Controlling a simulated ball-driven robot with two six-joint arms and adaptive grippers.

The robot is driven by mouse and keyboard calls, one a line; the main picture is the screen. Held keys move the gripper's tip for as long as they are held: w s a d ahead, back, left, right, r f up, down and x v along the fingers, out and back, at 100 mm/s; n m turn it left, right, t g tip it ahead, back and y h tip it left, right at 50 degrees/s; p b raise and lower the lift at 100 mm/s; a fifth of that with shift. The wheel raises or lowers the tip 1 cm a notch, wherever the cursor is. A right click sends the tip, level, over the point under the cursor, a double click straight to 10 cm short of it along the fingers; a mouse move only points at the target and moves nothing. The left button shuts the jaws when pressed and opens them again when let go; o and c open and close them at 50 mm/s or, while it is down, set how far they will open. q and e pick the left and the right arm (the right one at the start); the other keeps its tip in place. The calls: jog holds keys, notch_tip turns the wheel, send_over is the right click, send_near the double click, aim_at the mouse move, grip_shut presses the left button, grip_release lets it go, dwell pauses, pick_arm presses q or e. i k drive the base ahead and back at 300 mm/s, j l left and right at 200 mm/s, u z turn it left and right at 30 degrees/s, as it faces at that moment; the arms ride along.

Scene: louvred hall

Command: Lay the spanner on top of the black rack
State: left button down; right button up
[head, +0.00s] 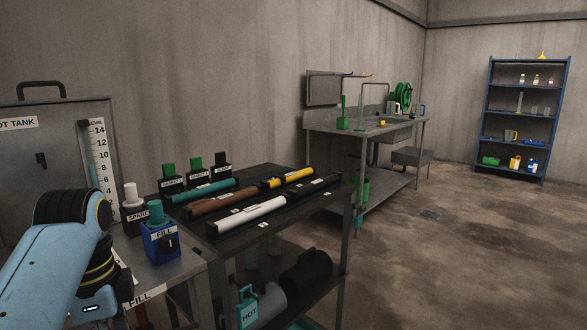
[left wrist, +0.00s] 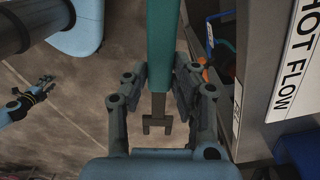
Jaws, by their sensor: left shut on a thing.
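The spanner (left wrist: 158,105) shows in the left wrist view, with a teal handle and a grey shaft ending in a forked head. My left gripper (left wrist: 158,85) is shut on it, fingers on both sides of the handle's lower end; the handle's top runs out of the picture. Neither the spanner nor this gripper shows in the head view. A black rack (head: 325,194) stands at the middle of the head view, bearing labelled teal, brown, white, yellow and black cylinders. A small gripper (left wrist: 45,88) at the left of the wrist view appears to be my right one; its jaws are too small to read.
A metal bench holds a blue FILL block (head: 160,241) and a white-capped SPARE block (head: 133,213) left of the rack. A HOT TANK cabinet (head: 60,145) stands behind. A sink bench (head: 340,125) and a blue shelf (head: 487,110) stand farther off. Floor at right is clear.

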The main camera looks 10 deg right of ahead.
aim_at(251, 171)
jog(key=i+l+z, duration=0.2)
jog(key=i+l, duration=0.15)
jog(key=l, duration=0.35)
jog(key=i+l+z, duration=0.2)
jog(key=i+l, duration=0.25)
jog(key=l, duration=0.15)
jog(key=i+l+z, duration=0.15)
jog(key=i+l, duration=0.3)
jog(key=l, duration=0.15)
